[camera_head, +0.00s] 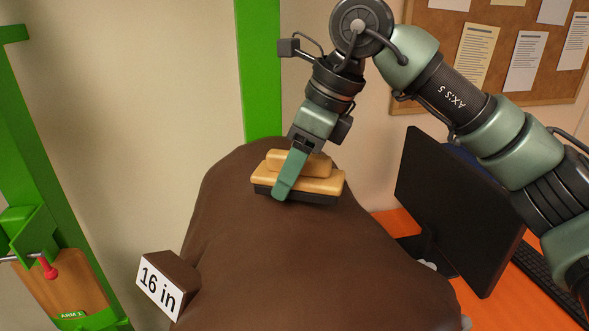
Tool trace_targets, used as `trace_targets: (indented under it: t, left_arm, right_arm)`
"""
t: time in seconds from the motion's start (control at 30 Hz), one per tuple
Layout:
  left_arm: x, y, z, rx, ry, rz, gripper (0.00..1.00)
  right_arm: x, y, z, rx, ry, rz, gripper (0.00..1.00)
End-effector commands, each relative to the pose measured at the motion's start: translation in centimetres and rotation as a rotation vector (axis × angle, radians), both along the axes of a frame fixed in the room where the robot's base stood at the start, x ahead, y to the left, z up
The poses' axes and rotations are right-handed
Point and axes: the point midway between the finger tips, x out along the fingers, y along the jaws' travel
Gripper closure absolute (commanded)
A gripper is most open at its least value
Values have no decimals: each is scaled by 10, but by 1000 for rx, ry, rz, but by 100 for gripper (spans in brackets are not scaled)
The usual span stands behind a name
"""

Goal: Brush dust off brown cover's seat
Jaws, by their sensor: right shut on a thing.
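The brown cover (340,260) is draped over a large rounded form and fills the middle and lower part of the head view. A block with a "16 in" label (160,288) sticks out at its left side. My right gripper (288,180) is shut on a brush (325,182) with a tan wooden body and dark bristles. The brush lies flat at the far upper part of the cover, and its bristle side appears to touch the cover. I cannot make out any dust on the cover. My left gripper is not in view.
A black monitor (455,205) and keyboard (550,275) stand on an orange desk (530,300) at the right. A green frame post (258,70) rises behind the cover. A wooden board (65,285) with a red knob (48,268) is at the left. A corkboard (425,75) hangs behind.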

Motion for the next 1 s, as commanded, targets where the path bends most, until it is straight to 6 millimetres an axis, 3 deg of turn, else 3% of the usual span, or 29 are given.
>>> trace_targets:
  t: [0.43,1.0]
  left_arm:
    - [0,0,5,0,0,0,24]
    - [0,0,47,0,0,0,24]
  right_arm:
    - [1,0,5,-1,1,-1,93]
    - [1,0,61,1,-1,0,93]
